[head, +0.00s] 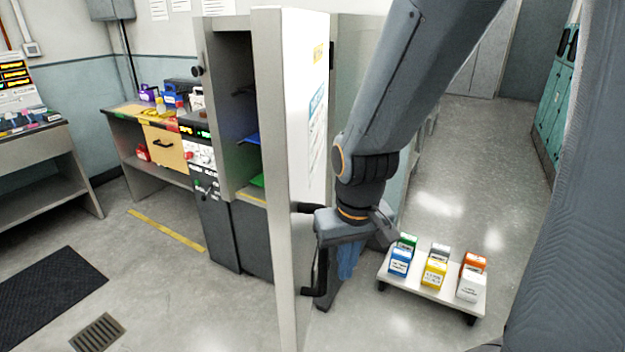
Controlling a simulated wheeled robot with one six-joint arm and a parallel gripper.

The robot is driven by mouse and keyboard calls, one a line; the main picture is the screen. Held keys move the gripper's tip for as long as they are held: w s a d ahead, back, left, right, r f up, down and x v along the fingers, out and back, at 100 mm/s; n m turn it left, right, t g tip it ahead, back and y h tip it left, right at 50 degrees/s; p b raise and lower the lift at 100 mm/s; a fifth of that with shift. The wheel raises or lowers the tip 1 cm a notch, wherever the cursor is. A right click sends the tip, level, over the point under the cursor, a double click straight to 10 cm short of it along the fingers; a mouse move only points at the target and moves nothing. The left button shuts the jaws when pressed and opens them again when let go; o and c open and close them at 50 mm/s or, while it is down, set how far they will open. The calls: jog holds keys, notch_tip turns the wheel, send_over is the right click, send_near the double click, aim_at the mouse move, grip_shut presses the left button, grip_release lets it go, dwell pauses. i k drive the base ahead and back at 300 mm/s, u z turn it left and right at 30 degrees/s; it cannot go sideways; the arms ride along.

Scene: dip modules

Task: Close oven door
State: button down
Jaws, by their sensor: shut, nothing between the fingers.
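The oven (222,110) is a tall grey cabinet standing left of centre, with a dark inside and blue and green items on its shelves. Its door (290,130) stands wide open toward me, its narrow edge facing me and its white labelled face turned right. A dark bar handle (308,291) sticks out low on that face. My gripper (325,306) points down just right of the door, close to the handle, with its fingers shut and nothing held. I cannot tell whether it touches the handle or the door.
A low white cart (420,284) with several coloured boxes stands right of my gripper. A workbench (120,117) with tools is left of the oven. A black mat (45,290) and a floor drain (97,332) lie at lower left. The floor before the oven is clear.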

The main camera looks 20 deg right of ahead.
aim_at(293, 48)
jog(key=z, duration=0.05)
jog(key=k, duration=1.2)
jog(key=z, duration=0.7)
jog(key=i, duration=0.5)
